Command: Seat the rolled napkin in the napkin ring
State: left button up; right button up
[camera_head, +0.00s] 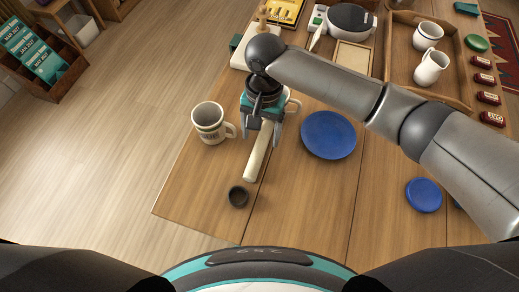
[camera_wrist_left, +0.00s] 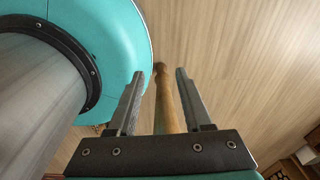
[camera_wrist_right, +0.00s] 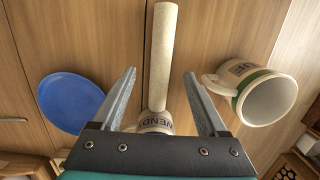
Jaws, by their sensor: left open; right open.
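The rolled napkin (camera_head: 257,155) is a cream cylinder on the wooden table, below my right gripper (camera_head: 263,143) in the head view. It also shows in the right wrist view (camera_wrist_right: 163,58), lined up between the open fingers, which do not visibly touch it. The napkin ring (camera_head: 238,196) is a small dark round piece near the table's front edge, just past the napkin's near end, apart from it. My right gripper is open and empty. My left gripper (camera_wrist_left: 168,70) is outside the head view; its wrist view shows it open, with floor and a wooden post beyond.
A cream mug (camera_head: 208,123) stands left of the napkin; another mug (camera_head: 293,104) is partly hidden behind my right gripper. A blue plate (camera_head: 328,135) lies to the right, a smaller blue dish (camera_head: 423,195) farther right. The front table centre is clear.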

aim_at(260, 146)
notch_tip(260, 146, down, 4)
jog(key=shift+s+f+b, duration=0.1)
jog(key=shift+f+b, duration=0.05)
jog(key=shift+b, duration=0.9)
jog(key=shift+a+f, duration=0.1)
jog(key=shift+f, duration=0.45)
jog(key=shift+c, duration=1.1)
jog(key=c, duration=0.6)
grip_shut()
pick_arm(q)
jog(key=shift+w+a+f, duration=0.2)
jog(key=shift+w+f, duration=0.1)
jog(key=shift+f, duration=0.3)
jog(key=shift+w+a+f, duration=0.2)
jog(key=shift+w+f, duration=0.05)
jog(key=shift+f, duration=0.3)
